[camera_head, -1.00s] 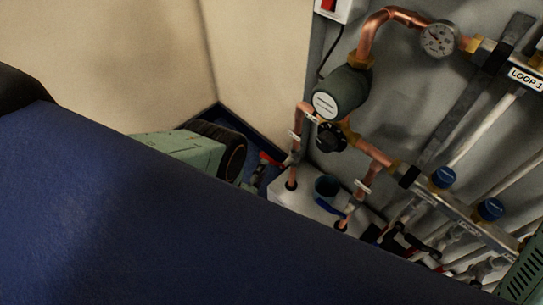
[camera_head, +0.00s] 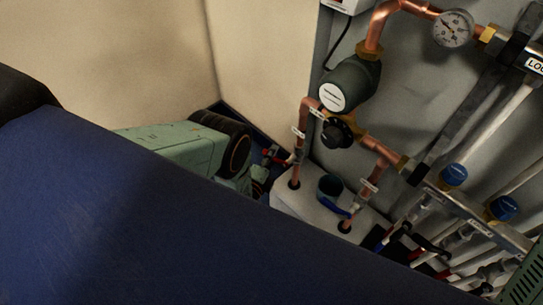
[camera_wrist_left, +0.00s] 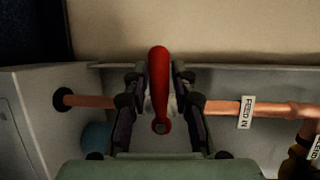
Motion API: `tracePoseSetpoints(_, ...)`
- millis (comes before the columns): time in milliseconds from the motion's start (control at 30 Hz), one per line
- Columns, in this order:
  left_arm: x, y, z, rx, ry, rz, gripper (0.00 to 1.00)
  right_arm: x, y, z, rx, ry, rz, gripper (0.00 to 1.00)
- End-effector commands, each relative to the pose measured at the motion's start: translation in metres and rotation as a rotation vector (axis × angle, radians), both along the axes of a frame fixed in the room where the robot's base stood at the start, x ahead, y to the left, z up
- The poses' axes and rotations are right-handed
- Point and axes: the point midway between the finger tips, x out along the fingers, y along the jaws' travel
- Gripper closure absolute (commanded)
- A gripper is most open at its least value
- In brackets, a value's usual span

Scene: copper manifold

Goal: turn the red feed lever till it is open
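The red feed lever (camera_wrist_left: 159,85) stands upright in the left wrist view, crosswise to the horizontal copper pipe (camera_wrist_left: 222,107) tagged FEED IN. Its pivot end is at the bottom, in front of the pipe. My left gripper (camera_wrist_left: 160,78) has one finger on each side of the lever, with narrow gaps showing, so it is open around it. In the head view the lever (camera_head: 270,154) is a small red patch beside my left gripper (camera_head: 262,172), which is partly hidden by my arm. My right gripper is not in view.
A white box (camera_head: 290,208) with a dark blue cup-like part (camera_head: 330,187) sits below the pipes. A pump (camera_head: 350,84), black knob (camera_head: 337,133), gauge (camera_head: 454,28) and blue-capped valves (camera_head: 453,174) are to the right. A beige wall (camera_head: 262,65) closes in behind the lever.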

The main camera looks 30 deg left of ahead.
Motion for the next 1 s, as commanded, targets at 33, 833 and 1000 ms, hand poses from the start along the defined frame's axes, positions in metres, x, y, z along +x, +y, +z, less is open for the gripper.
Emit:
tracePoseSetpoints(33,-0.0003,-0.0001,-0.0003,0.000,0.000,0.000,0.81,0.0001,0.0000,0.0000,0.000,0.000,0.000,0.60)
tracePoseSetpoints(833,-0.0008,-0.0005,-0.0005,-0.002,0.002,-0.001,1.00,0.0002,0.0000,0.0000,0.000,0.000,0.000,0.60)
tracePoseSetpoints(1000,-0.0008,-0.0016,-0.0018,-0.024,0.010,-0.001,1.00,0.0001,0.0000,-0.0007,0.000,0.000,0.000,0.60)
